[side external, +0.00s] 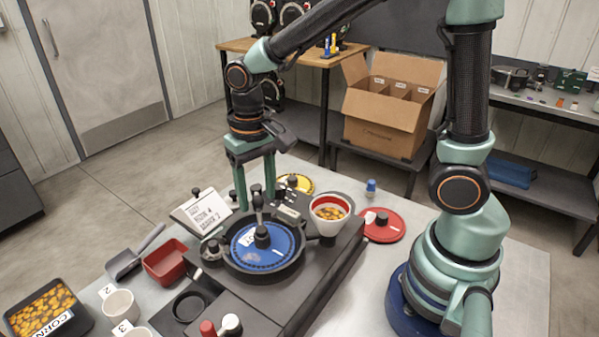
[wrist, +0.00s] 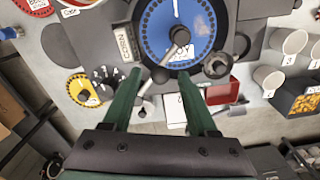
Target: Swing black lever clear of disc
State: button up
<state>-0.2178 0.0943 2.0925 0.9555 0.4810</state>
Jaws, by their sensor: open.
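The blue disc (side external: 275,256) sits in a dark round housing on the grey seed meter base, and it also shows in the wrist view (wrist: 202,22). My gripper (side external: 256,205) points down, open, at the disc's far edge. I cannot tell whether either finger touches the lever.
A seed-filled hopper (side external: 329,223) stands right of the disc, with a red disc (side external: 383,236) beyond it. A yellow disc (side external: 303,183) lies behind. A printed card (side external: 203,213), red bin (side external: 166,267), scoop (side external: 124,264) and corn tray (side external: 75,326) stand to the left.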

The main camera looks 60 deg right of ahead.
grip_shut()
jog(key=shift+r, duration=0.1)
dwell(1.2)
